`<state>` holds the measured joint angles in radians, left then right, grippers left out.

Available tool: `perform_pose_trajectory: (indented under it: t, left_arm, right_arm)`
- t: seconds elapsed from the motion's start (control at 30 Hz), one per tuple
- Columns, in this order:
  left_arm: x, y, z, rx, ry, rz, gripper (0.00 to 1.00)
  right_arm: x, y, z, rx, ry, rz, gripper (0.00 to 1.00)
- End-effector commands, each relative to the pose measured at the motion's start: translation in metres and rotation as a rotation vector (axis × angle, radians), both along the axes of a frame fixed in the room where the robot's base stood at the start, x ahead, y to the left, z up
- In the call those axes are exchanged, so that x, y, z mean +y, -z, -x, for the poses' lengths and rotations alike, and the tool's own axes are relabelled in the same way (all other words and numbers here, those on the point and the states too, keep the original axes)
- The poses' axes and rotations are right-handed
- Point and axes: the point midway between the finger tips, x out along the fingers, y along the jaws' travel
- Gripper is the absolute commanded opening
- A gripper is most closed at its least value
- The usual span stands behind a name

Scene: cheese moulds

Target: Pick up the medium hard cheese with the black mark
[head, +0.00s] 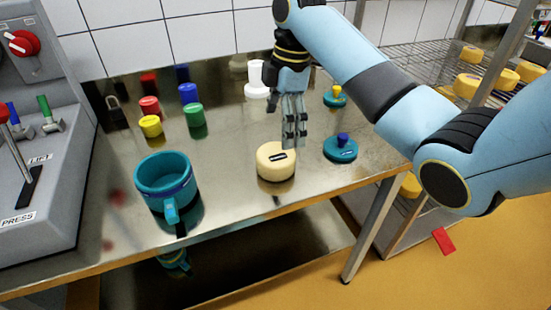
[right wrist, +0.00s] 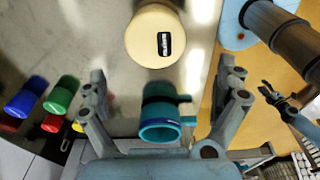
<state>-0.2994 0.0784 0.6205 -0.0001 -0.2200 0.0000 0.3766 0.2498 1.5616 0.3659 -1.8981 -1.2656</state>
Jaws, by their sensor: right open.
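The medium cheese (head: 276,164) is a pale yellow round with a black mark on its top. It lies on the steel table near the front edge. My right gripper (head: 294,133) points down just behind and above it, slightly to the right. In the right wrist view the cheese (right wrist: 155,36) is beyond the fingertips, with its black label facing the camera. The right gripper (right wrist: 163,85) shows two fingers wide apart with nothing between them at the tips. My left gripper is not seen in the head view.
A teal mould (head: 165,180) with a handle stands left of the cheese. A teal lid with a blue knob (head: 341,149) lies to the right, and one with a yellow knob (head: 334,98) behind. Coloured cylinders and a white piece (head: 257,82) stand further back. A press (head: 40,130) is at left.

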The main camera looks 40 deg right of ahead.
Motion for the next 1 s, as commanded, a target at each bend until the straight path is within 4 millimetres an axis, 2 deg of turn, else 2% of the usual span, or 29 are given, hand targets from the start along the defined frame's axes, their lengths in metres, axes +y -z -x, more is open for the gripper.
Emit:
perform_pose_trajectory:
  t: [0.07, 0.3, 0.5, 0.73, 0.83, 1.0]
  left_arm:
    - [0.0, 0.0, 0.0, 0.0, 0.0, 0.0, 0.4]
    - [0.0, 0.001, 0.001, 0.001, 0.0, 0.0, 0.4]
    - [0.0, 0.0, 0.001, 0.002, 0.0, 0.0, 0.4]
    - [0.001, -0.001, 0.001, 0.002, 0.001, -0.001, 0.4]
    - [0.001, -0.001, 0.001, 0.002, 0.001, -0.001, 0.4]
    - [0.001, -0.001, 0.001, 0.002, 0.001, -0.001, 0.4]
  right_arm:
    - [0.0, 0.003, -0.004, 0.006, -0.027, -0.007, 1.0]
    - [0.004, 0.041, -0.006, 0.006, -0.034, -0.008, 1.0]
    - [0.005, 0.057, -0.007, 0.005, -0.033, -0.006, 1.0]
    - [0.007, 0.093, -0.01, 0.006, -0.032, -0.008, 1.0]
    - [0.007, 0.101, -0.011, 0.004, -0.033, -0.006, 1.0]
    - [0.007, 0.102, -0.011, 0.002, -0.034, -0.006, 1.0]
